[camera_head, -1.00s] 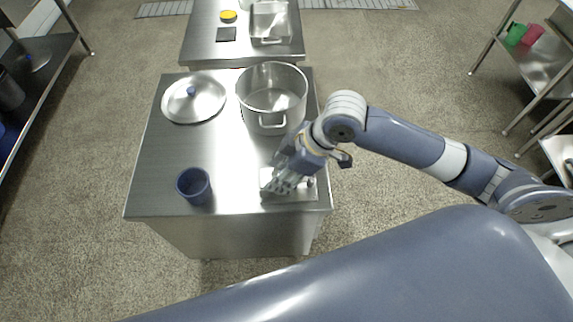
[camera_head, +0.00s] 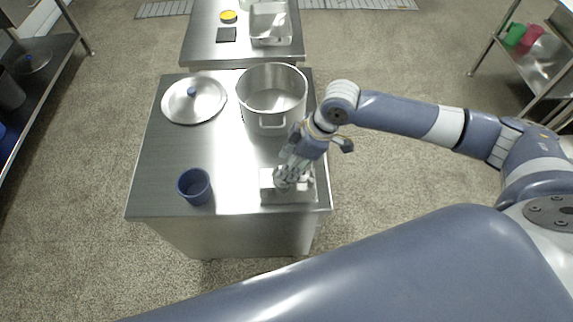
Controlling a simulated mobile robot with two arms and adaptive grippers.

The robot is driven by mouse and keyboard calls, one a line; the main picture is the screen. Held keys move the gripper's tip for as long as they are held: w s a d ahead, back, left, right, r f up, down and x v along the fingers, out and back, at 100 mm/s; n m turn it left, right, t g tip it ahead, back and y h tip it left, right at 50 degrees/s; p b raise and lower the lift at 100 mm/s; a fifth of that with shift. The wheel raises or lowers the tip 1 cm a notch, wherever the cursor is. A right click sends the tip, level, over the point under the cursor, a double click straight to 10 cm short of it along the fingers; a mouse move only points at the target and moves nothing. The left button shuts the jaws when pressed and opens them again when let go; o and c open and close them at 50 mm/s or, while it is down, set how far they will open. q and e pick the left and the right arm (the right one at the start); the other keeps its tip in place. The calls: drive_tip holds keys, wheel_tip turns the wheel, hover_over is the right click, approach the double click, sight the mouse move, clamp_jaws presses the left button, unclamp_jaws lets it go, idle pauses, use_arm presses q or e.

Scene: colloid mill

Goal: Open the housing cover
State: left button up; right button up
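A low metal box-like unit (camera_head: 290,197) sits at the front right corner of the steel table; I take it for the housing, but its cover cannot be made out as a separate part. My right gripper (camera_head: 283,184) points down onto the top of this unit and hides part of it. Its fingers are small and overlap the metal, so I cannot tell whether they are open, shut or holding anything. My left gripper is not in view.
The steel table (camera_head: 160,160) also bears a large open pot (camera_head: 270,120), a round lid (camera_head: 205,105) with a blue knob, and a blue cup (camera_head: 195,187). The table's middle is clear. A second table (camera_head: 200,45) with a metal tray (camera_head: 270,40) stands behind.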

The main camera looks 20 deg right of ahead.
drive_tip(key=shift+x, duration=1.25)
clamp_jaws()
